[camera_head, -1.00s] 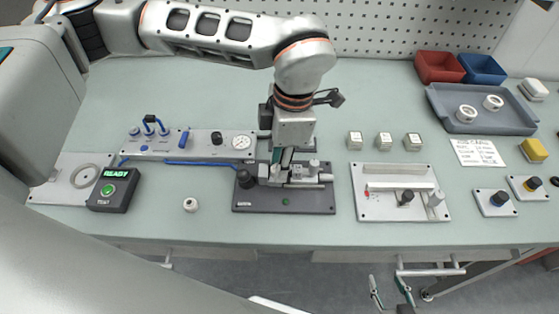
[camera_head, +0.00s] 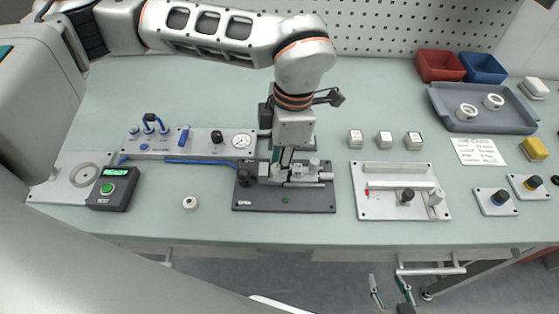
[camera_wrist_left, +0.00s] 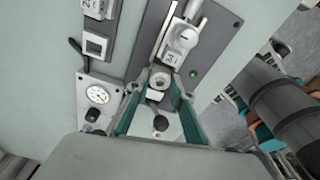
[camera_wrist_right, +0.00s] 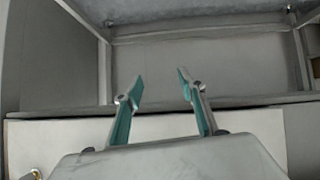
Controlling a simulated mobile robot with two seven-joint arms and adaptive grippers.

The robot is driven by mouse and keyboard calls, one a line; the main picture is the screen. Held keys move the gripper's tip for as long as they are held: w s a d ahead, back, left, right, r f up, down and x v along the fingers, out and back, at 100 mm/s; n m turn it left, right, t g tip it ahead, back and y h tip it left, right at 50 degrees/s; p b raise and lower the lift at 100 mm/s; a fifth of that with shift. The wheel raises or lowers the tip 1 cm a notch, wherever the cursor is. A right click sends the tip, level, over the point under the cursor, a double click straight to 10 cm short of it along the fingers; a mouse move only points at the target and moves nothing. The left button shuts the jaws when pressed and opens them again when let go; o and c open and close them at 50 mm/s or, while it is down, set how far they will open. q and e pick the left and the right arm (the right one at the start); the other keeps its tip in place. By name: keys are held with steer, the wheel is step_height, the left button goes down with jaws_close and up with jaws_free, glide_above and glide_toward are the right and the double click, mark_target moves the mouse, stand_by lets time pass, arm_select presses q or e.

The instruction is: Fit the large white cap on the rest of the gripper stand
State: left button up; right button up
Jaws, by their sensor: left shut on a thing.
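The gripper stand (camera_head: 260,201) is a dark plate at the front middle of the bench, with a grey mechanism and a dark knob on it. My left gripper (camera_head: 284,166) points down over its middle and hides part of the mechanism. In the left wrist view, a white round part with a hole (camera_wrist_left: 160,81), seemingly the large white cap, sits between the left fingertips, which are shut on it. I cannot tell whether it touches the rest below. My right gripper (camera_wrist_right: 160,81) shows only in the right wrist view, open and empty, before a grey shelf-like frame.
A small white ring (camera_head: 190,203) lies left of the stand. A light fixture plate (camera_head: 380,210) is to the right.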

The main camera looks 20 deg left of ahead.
arm_select(q)
steer(key=o, duration=0.7)
steer(key=shift+w+d+r, duration=0.1)
steer(key=shift+d+r, duration=0.1)
steer(key=shift+r, duration=1.8)
steer(key=shift+w+d+r, duration=0.1)
steer(key=shift+d+r, duration=0.15)
steer(key=shift+r, duration=1.7)
steer(key=shift+w+d+r, duration=0.1)
steer(key=shift+d+r, duration=0.1)
steer(key=shift+r, duration=1.8)
